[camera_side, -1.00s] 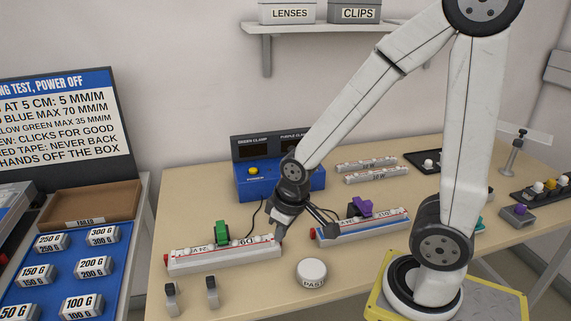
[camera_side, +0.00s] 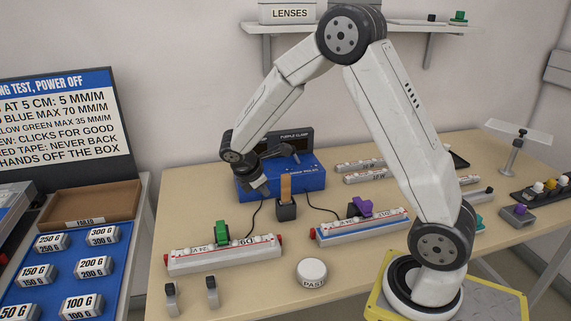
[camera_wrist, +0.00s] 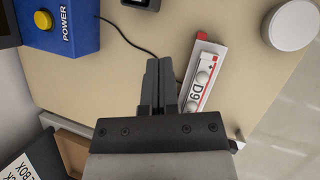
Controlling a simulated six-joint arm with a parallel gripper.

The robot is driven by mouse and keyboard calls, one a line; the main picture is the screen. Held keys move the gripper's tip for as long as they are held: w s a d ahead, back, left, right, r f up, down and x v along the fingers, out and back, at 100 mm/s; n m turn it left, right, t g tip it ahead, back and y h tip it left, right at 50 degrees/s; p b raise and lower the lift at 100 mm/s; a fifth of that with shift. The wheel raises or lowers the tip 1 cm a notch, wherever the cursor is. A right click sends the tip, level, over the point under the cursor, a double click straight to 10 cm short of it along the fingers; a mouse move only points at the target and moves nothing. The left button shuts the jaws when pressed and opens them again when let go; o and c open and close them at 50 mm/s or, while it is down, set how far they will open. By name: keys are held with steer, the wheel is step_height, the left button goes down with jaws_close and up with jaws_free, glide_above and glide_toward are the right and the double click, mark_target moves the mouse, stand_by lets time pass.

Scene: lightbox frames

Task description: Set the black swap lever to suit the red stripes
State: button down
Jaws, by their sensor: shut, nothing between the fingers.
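A bar (camera_side: 222,258) with a red stripe, red ends and a green clamp (camera_side: 221,233) lies at the front left. A second bar (camera_side: 345,232) has a blue stripe, a red left end and a purple clamp (camera_side: 360,206). A black block (camera_side: 287,212) with an upright tan piece (camera_side: 286,187) stands between bars and blue box; I cannot tell whether it is the swap lever. My gripper (camera_side: 265,190) is shut and empty, raised near the blue box. Its fingers show in the wrist view (camera_wrist: 158,75).
The blue box (camera_side: 305,180) with a yellow POWER button (camera_wrist: 43,20) stands behind. A white round PASS button (camera_side: 311,271) is at the front. Two grey-white bars (camera_side: 360,165) lie at the back. Black cables cross the table. Bare table lies left of the blue box.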

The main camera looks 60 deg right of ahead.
steer(key=w+d+n+g+h, duration=0.1)
steer(key=w+d+n+h, duration=0.5)
steer(key=d, duration=0.5)
steer(key=shift+w+d+r+n, duration=0.2)
steer(key=shift+w+r+n, duration=0.25)
steer(key=shift+w, duration=0.8)
steer(key=shift+d+f, duration=0.1)
steer(key=shift+f, duration=0.05)
glide_toward(295, 156)
steer(key=f, duration=0.3)
steer(key=shift+s+d+f, duration=0.2)
steer(key=shift+d+f, duration=0.1)
steer(key=shift+d, duration=0.05)
steer(key=shift+w+d+r, duration=0.1)
steer(key=shift+d+r, duration=0.05)
steer(key=shift+d, duration=0.35)
steer(key=shift+d+r, duration=0.2)
steer(key=shift+d, duration=0.3)
steer(key=shift+d+r, duration=0.2)
steer(key=shift+d, duration=0.5)
